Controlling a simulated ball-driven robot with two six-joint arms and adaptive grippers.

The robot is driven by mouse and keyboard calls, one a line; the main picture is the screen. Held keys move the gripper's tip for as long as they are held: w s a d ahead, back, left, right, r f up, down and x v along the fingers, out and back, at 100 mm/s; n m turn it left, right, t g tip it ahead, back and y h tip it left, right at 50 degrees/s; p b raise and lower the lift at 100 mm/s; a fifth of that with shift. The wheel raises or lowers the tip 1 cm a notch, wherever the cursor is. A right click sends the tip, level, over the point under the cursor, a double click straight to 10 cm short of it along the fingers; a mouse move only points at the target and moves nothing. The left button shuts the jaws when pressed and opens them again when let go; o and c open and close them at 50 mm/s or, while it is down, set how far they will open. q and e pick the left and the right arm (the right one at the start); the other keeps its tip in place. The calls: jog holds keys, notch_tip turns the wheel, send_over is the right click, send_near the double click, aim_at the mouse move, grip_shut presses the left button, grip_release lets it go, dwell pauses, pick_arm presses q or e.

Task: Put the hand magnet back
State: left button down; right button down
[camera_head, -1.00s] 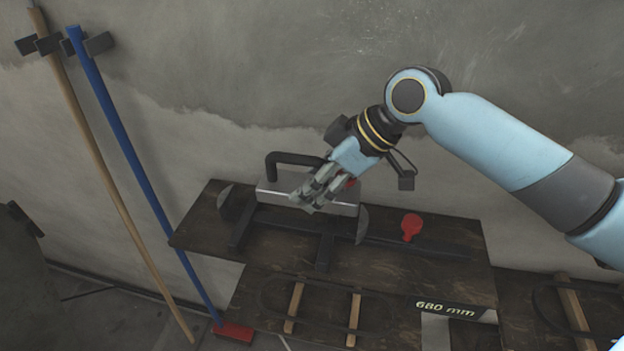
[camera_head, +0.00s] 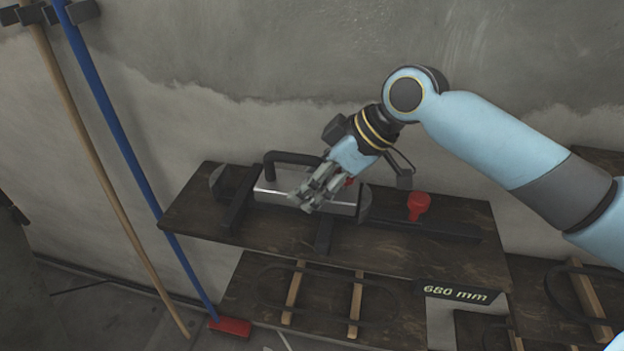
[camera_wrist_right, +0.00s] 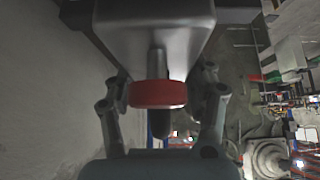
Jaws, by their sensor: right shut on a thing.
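The hand magnet, a silver bar (camera_head: 272,193) with a black handle (camera_head: 290,157), is at the dark wooden shelf, level, over two black supports (camera_head: 240,205). My right gripper (camera_head: 308,200) is shut on it near its right part and covers some of the bar. In the right wrist view the grey metal body (camera_wrist_right: 155,35) lies between my fingers, with a stem and red disc (camera_wrist_right: 157,94) facing the palm. I cannot tell whether the bar rests fully on the supports. My left gripper is not in view.
The wooden shelf (camera_head: 420,265) is fixed by the wall. A red knob (camera_head: 418,205) stands on its right side, near a black rail. A blue pole (camera_head: 120,140) and wooden pole lean at left.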

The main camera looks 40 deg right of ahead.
jog(key=shift+f+b, duration=0.3)
jog(key=shift+f, duration=0.2)
jog(key=shift+c, duration=1.8)
grip_release()
jog(key=v, duration=1)
jog(key=shift+s+d+r, duration=0.1)
jog(key=shift+d, duration=0.15)
jog(key=shift+v, duration=0.8)
jog(key=shift+a, duration=0.15)
